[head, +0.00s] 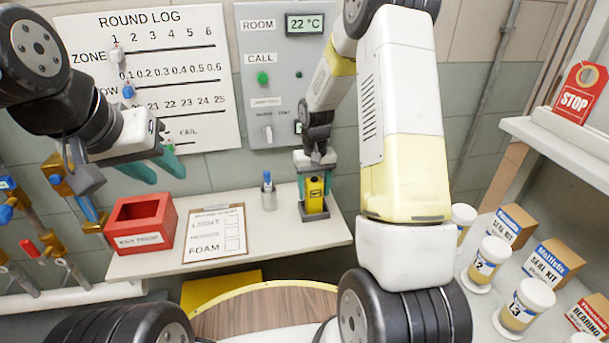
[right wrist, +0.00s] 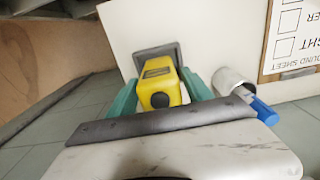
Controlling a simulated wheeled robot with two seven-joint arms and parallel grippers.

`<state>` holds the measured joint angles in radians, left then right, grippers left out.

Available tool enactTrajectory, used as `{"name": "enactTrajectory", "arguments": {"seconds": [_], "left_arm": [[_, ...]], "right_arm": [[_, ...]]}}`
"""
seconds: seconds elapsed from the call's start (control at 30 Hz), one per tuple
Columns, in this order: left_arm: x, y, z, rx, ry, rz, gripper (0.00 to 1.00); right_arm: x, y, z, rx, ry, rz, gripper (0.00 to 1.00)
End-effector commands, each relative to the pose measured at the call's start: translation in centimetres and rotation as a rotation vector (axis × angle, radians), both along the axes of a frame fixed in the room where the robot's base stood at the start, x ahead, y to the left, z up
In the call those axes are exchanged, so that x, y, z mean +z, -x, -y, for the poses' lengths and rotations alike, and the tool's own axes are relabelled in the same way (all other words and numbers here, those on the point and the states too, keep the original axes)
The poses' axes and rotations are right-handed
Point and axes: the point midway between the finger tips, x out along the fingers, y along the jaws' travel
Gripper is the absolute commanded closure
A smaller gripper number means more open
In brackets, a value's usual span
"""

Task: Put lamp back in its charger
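The yellow lamp (head: 315,198) stands upright at the grey charger (head: 314,215) on the shelf's right part. Its lower end looks to be in or just over the charger; I cannot tell if it is fully seated. My right gripper (head: 315,178) comes from above with its green fingers against the lamp's two sides. The right wrist view shows the lamp (right wrist: 160,85) between both fingers (right wrist: 160,92), with the dark charger (right wrist: 146,57) beyond it. My left gripper (head: 154,168) is open and empty, in front of the wall above the red box.
A red box (head: 143,225) and a clipboard (head: 215,234) are on the white shelf (head: 272,240). A pen cup (head: 268,196) stands close left of the charger. The wall panel (head: 283,60) is behind. Jars and boxes (head: 548,265) fill the right shelf.

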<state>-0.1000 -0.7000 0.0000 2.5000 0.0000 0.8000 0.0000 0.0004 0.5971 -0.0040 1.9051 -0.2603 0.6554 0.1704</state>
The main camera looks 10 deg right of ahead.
Motion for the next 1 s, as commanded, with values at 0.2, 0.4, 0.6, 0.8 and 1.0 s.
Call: {"name": "enactTrajectory", "arguments": {"seconds": [0.2, 0.4, 0.6, 0.8, 1.0], "left_arm": [[0.0, 0.0, 0.0, 0.000, 0.000, 0.000, 0.64], [0.0, 0.0, 0.0, 0.000, 0.000, 0.000, 0.64], [0.0, 0.0, 0.0, 0.000, 0.000, 0.000, 0.64], [0.0, 0.0, 0.0, 0.000, 0.000, 0.000, 0.64], [0.0, 0.0, 0.0, 0.000, 0.000, 0.000, 0.64]], "right_arm": [[0.0, 0.0, 0.0, 0.000, 0.000, 0.000, 0.33], [0.5, 0.0, 0.0, 0.000, 0.000, 0.001, 0.33], [3.7, -0.1, 0.0, -0.001, 0.000, 0.006, 0.33], [8.1, -0.1, 0.0, 0.000, 0.001, 0.005, 0.33], [11.2, -0.1, 0.0, -0.001, 0.000, 0.004, 0.33]]}}
